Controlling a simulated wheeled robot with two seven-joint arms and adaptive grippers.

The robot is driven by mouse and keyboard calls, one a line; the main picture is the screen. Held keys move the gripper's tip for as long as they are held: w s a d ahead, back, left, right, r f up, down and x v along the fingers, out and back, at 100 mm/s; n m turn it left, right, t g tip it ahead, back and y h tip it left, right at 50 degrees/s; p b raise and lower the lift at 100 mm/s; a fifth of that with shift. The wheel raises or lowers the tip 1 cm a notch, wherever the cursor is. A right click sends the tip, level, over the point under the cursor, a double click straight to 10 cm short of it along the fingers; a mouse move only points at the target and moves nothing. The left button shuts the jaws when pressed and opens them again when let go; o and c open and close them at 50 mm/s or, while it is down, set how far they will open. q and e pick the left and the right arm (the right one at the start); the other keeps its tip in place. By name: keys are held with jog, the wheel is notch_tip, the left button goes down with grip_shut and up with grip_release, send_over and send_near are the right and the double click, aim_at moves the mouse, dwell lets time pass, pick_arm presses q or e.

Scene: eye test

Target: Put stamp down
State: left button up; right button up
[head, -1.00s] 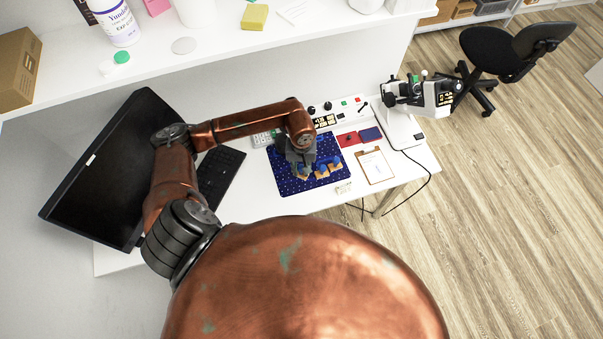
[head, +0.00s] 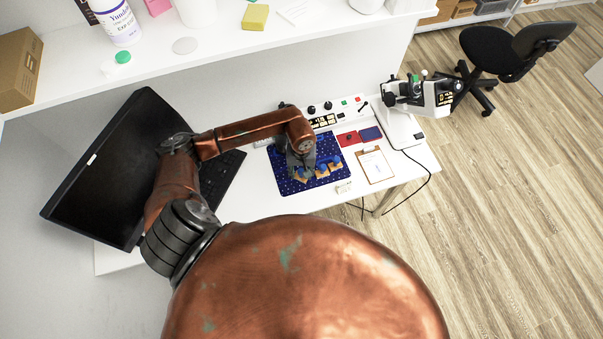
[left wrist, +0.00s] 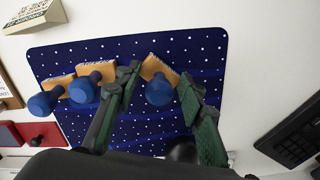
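A stamp with a round blue knob and a wooden base (left wrist: 158,91) stands on the dark blue dotted mat (left wrist: 70,50); the mat also shows in the head view (head: 285,185). My left gripper (left wrist: 160,75) is open, one green-padded finger on each side of this stamp. In the left wrist view a gap shows between the knob and each finger. Two similar stamps, the middle one (left wrist: 83,89) and the outer one (left wrist: 44,103), stand beside it in a row. In the head view my left gripper (head: 300,172) partly covers the near stamp. My right gripper is not in view.
A red pad (head: 348,139), a blue pad (head: 371,134) and a clipboard (head: 375,167) lie right of the mat. A small box (head: 343,187) is by its front corner. A keyboard (head: 220,175) and monitor (head: 100,170) are left. A microscope (head: 402,125) stands right.

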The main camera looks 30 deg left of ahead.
aim_at(301, 171)
pick_arm(q)
jog(key=shift+r, duration=0.1)
notch_tip(301, 171, up, 12)
jog(key=shift+b, duration=0.35)
